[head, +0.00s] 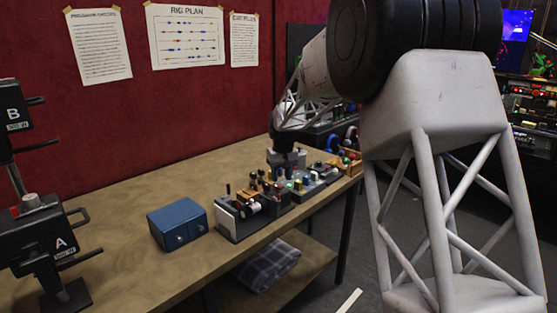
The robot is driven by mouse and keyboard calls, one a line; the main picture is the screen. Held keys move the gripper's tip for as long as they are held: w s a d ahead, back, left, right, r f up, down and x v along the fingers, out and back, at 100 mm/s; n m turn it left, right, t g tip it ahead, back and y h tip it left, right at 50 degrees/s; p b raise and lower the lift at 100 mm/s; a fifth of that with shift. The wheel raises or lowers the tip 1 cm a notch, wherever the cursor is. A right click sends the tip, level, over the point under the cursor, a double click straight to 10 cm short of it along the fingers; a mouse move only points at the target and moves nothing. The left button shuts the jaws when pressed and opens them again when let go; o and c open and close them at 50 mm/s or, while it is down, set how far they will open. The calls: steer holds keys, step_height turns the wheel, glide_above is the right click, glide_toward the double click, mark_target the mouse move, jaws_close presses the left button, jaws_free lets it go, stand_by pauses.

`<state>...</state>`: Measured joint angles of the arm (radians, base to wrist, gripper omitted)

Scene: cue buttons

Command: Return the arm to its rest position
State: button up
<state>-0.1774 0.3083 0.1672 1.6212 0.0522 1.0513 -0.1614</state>
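My arm rises at the right as a pale truss link and bends at a large black joint. Its far part reaches back left and down over the wooden bench (135,210). My gripper (287,158) is small and dark at the end of it, low behind the row of control boxes (268,200). Its fingertips are not clear, so I cannot tell if it is open or shut, or whether it touches anything.
A blue box (177,224) sits on the bench left of the control boxes. Black stands marked B (14,122) and A (50,245) are at the left edge. Folded checked cloth (268,267) lies on the lower shelf. Equipment racks (530,105) stand at the right.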

steer(key=s+d+r+m, duration=0.1)
steer(key=s+d+r, duration=0.25)
steer(key=s, duration=0.55)
steer(key=s+d+r+t, duration=0.1)
steer(key=s+d+r, duration=0.25)
steer(key=s, duration=0.45)
steer(key=s+d+r+m, duration=0.1)
steer(key=s+d+r, duration=0.25)
steer(key=s, duration=0.55)
steer(key=s+d+f+m+t, duration=0.1)
steer(key=s+d+f, duration=0.1)
steer(key=s, duration=1.2)
steer(key=s+d+f, duration=0.2)
steer(key=s+d, duration=0.2)
steer(key=s, duration=1.1)
steer(key=shift+s+m+t+h, duration=0.2)
steer(key=shift+m+t+h, duration=0.2)
